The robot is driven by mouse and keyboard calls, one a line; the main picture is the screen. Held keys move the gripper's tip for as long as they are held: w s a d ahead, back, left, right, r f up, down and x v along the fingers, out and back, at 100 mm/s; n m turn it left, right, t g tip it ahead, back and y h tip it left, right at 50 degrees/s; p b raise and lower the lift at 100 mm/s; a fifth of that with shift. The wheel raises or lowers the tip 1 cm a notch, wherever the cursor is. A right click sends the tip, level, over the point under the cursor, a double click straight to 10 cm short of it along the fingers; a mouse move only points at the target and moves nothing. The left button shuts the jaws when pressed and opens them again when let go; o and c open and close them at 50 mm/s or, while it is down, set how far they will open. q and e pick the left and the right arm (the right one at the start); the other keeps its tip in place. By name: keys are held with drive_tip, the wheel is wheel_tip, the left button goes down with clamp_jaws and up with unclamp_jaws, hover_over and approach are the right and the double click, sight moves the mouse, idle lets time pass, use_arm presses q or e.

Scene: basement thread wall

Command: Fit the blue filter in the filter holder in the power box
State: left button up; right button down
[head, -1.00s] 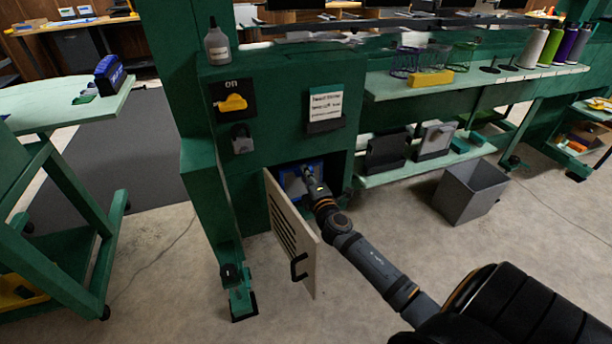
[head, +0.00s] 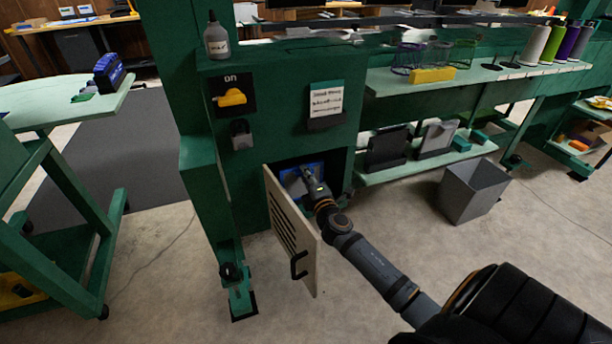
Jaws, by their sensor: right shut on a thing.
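The green power box (head: 337,140) stands in the middle of the head view. Its slatted door (head: 290,232) hangs open toward me at the lower left of the opening. My right gripper (head: 306,174) reaches into the dark opening and is shut on the blue filter (head: 316,167). Only part of the blue filter shows around the gripper, and its lower part is hidden behind my wrist. The filter holder cannot be made out behind it, so I cannot tell whether the filter is seated. My left gripper is not in view.
A yellow switch (head: 232,97) marked "on" and a paper label (head: 326,101) are on the box front. A bottle (head: 216,38) stands on its top ledge. A grey bin (head: 472,190) stands on the floor at right. A green cart (head: 60,190) stands at left.

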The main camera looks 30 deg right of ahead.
drive_tip(key=shift+f, duration=0.1)
drive_tip(key=shift+f, duration=0.15)
drive_tip(key=c, duration=1.3)
unclamp_jaws()
drive_tip(key=shift+s, duration=0.1)
drive_tip(key=v, duration=1.1)
drive_tip(key=shift+s, duration=0.4)
